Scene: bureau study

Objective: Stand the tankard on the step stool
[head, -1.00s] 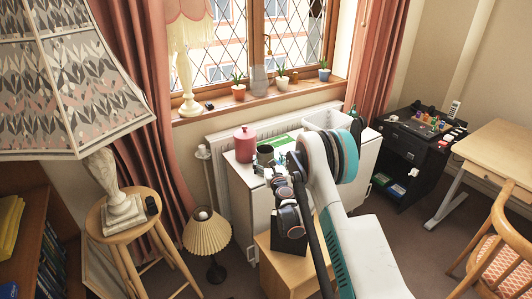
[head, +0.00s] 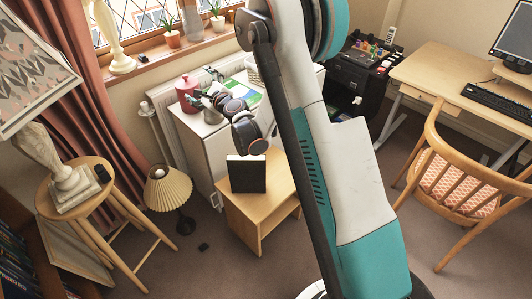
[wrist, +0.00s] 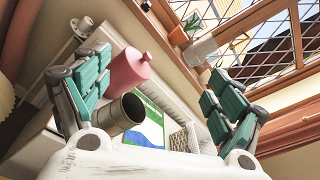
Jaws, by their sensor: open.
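The tankard (wrist: 118,113) is a dark metallic cylinder with its open mouth visible in the wrist view, on the white cabinet (wrist: 42,122) beside a pink lidded canister (wrist: 128,70). My gripper (wrist: 157,75) is open and empty, its teal fingers spread wide, with the tankard nearer the left finger. In the head view my gripper (head: 203,87) is over the cabinet top and partly hides the tankard. A low wooden piece, which appears to be the step stool (head: 250,211), stands in front of the cabinet with a black box-like object (head: 246,174) on it.
A green and blue printed item (wrist: 150,125) and a basket (wrist: 182,138) lie beyond the tankard. A pleated lamp (head: 168,188) and a tall round stool (head: 85,205) are at the left. A wooden chair (head: 455,190) is at the right. Open carpet lies in front.

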